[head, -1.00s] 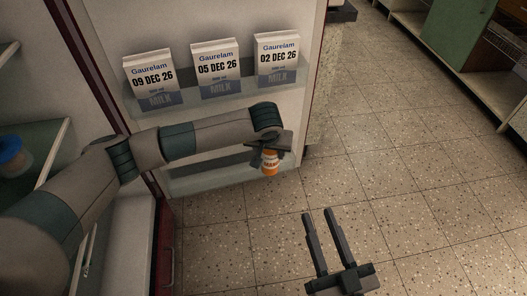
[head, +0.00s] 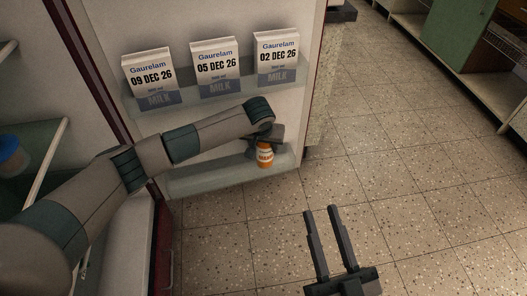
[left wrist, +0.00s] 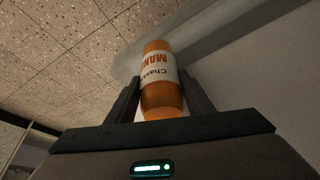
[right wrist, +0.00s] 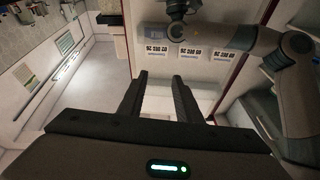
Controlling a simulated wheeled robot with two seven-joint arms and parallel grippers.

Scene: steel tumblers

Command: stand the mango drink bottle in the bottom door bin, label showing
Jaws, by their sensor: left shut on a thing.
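The mango drink bottle (head: 265,156) is orange with a white label. In the head view it is upright at the right part of the bottom door bin (head: 205,180), its label facing the camera. My left gripper (head: 263,138) is shut on it from above and behind. In the left wrist view the bottle (left wrist: 161,80) sits between the fingers, with "MAN" readable on its label. Whether its base touches the bin floor I cannot tell. My right gripper (head: 328,222) is open and empty over the floor, away from the door; its fingers also show in the right wrist view (right wrist: 160,90).
Three milk cartons (head: 149,80) (head: 215,68) (head: 276,59) stand in the upper door bin (head: 190,103), above my left arm. The rest of the bottom bin looks empty. A blue-lidded container (head: 10,155) is on a fridge shelf at left. Open tiled floor (head: 410,180) lies to the right.

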